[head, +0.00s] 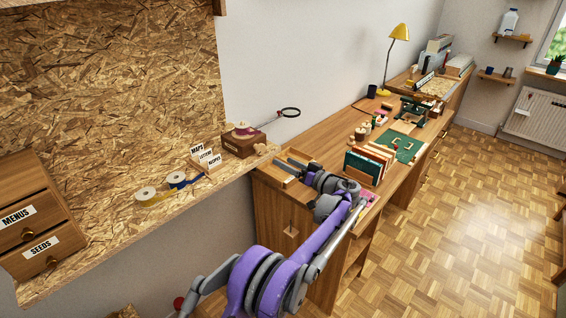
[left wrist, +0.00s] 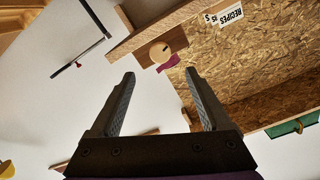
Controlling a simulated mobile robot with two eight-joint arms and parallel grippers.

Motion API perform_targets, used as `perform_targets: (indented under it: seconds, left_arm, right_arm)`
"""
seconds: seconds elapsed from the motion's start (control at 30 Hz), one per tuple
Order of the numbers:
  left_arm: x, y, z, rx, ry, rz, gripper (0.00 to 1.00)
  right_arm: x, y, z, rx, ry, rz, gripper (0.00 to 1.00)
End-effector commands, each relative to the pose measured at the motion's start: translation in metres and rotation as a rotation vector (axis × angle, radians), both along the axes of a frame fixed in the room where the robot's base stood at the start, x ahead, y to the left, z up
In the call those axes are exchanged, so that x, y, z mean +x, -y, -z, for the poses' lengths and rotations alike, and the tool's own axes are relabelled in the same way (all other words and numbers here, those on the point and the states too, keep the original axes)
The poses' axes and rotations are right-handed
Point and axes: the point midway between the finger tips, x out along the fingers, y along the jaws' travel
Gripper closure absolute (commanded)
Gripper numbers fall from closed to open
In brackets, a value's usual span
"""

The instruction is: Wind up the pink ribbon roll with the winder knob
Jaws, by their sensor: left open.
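The pink ribbon roll (head: 243,130) sits on top of a dark brown box at the right end of the chipboard shelf. In the left wrist view its pale round wooden top (left wrist: 160,52) shows, with a piece of pink ribbon (left wrist: 168,64) beside it. I cannot tell the winder knob apart clearly. My left gripper (head: 283,169) is open and empty, to the right of the box and lower in the head view. In the left wrist view the roll is beyond the gap between the fingertips (left wrist: 160,73), apart from them. My right gripper is not in view.
Yellow (head: 147,195) and blue (head: 177,179) ribbon rolls lie left on the shelf. The desk (head: 330,146) holds upright books (head: 366,166) near my arm.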

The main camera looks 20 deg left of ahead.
Motion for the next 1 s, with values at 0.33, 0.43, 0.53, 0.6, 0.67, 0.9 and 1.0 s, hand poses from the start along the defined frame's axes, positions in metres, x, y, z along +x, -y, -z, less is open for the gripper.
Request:
perform_targets:
  seconds: [0.33,0.43,0.53,0.6,0.67,0.9,1.0]
  left_arm:
    - [-0.003,0.009,0.003,-0.149,0.428,0.000,0.19]
    - [-0.001,0.004,0.000,-0.160,0.462,-0.001,0.19]
    - [0.003,-0.009,-0.002,-0.160,0.463,-0.002,0.19]
    - [0.007,-0.021,-0.003,-0.158,0.463,-0.004,0.19]
    - [0.011,-0.032,-0.003,-0.159,0.462,-0.003,0.19]
    - [0.025,-0.072,-0.002,-0.159,0.461,-0.002,0.19]
    - [0.029,-0.083,-0.002,-0.159,0.460,-0.001,0.19]
  right_arm:
    - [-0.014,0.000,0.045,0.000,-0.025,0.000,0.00]
    - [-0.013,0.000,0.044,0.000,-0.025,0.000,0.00]
    - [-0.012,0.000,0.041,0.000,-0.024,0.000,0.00]
    - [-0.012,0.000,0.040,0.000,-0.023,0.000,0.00]
    - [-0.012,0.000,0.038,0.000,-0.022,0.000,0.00]
    - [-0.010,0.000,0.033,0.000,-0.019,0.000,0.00]
    - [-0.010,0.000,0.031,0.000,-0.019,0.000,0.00]
